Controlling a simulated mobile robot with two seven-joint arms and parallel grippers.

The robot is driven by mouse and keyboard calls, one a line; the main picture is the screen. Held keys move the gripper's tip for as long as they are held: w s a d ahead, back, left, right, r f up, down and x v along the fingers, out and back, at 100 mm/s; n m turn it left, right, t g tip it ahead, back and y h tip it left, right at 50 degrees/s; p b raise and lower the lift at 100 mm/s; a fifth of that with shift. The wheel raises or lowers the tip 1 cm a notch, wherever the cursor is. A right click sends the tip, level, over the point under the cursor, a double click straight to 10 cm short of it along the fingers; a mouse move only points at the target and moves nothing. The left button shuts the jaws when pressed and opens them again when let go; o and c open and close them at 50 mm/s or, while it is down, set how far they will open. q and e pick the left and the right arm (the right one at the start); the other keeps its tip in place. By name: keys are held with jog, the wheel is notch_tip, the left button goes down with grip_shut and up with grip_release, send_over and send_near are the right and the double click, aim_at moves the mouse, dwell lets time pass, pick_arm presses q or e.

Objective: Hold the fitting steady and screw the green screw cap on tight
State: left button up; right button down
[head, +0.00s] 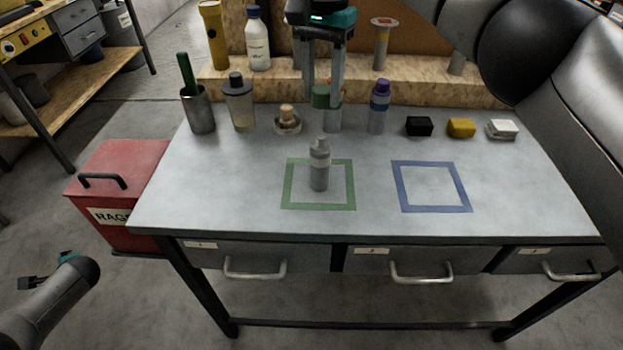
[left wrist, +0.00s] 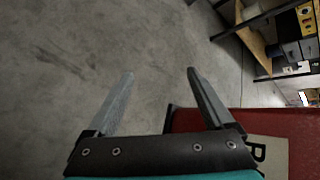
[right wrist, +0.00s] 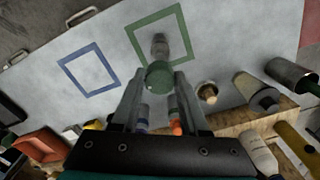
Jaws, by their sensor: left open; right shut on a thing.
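The fitting (head: 319,172) is a small grey bottle-like piece with a narrower neck. It stands upright inside the green taped square (head: 345,207) on the table; it also shows in the right wrist view (right wrist: 160,46). My right gripper (head: 322,95) is shut on the green screw cap (right wrist: 159,76) and holds it in the air, apart from the fitting and behind it in the head view. The cap also shows between the fingers in the head view (head: 320,101). My left gripper (left wrist: 160,85) is open and empty, over the floor left of the table.
Behind the fitting stand a cup with a green-handled tool (head: 198,108), a grey-lidded jar (head: 240,108), a cork-topped flask (head: 287,122) and a purple-capped bottle (head: 379,108). Black, yellow and white blocks (head: 460,128) lie right. A blue square (head: 432,208) is empty. A red bin (head: 125,170) stands left.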

pick_arm(q)
jog(key=w+a+r+m+t+y, duration=0.1)
jog(key=w+a+r, duration=0.1)
jog(key=w+r, duration=0.5)
jog(key=w+a+r+m+t+y, duration=0.1)
jog(key=w+a+r+t+y, duration=0.1)
jog(key=w+r, duration=0.6)
jog(key=w+a+r+m+t+y, duration=0.1)
jog(key=w+r+t+y, duration=0.2)
jog(key=r, duration=2.3)
jog(key=w+d+f+m+t+h, duration=0.2)
jog(key=d+f+m+h, duration=0.15)
jog(key=d, duration=0.75)
jog(key=w+d+f+m+t+h, duration=0.25)
jog(key=d+f+m, duration=0.2)
jog(key=d, duration=0.65)
jog(key=w+d+f+m+t+h, duration=0.25)
jog(key=d+f+m+h, duration=0.2)
jog(key=d, duration=0.75)
jog(key=m+g+h, duration=0.3)
jog(key=m+h, duration=0.4)
jog(key=m, duration=0.4)
send_near(322, 158)
jog(key=w+f, duration=0.3)
jog(key=shift+w+a+f, duration=0.15)
jog(key=shift+w+f, duration=0.15)
jog(key=shift+f, duration=0.1)
jog(key=shift+h, duration=0.25)
jog(key=shift+x, duration=5.5)
